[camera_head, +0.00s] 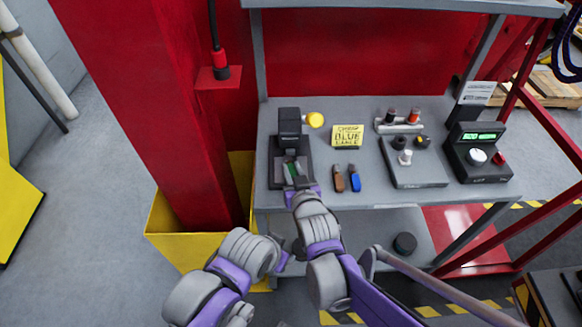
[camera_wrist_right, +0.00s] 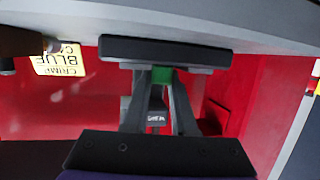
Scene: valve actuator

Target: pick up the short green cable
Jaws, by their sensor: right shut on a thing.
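The short green cable (camera_head: 290,171) is a small green piece at the base of the black press-like device (camera_head: 289,124) on the grey bench. My right gripper (camera_head: 294,174) reaches this spot from below. In the right wrist view a green block, the cable (camera_wrist_right: 162,75), sits between the tips of the two dark fingers (camera_wrist_right: 162,88), under a black bar. The right gripper is shut on it. Most of the cable is hidden by the fingers. My left arm is at the lower left, apart from the bench top, and its jaws cannot be made out.
A brown cable (camera_head: 339,179) and a blue cable (camera_head: 354,179) lie right of the device. A yellow sign (camera_head: 347,135), a grey switch panel (camera_head: 414,172) and a green-display box (camera_head: 478,152) stand farther right. A red column (camera_head: 165,120) stands left of the bench.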

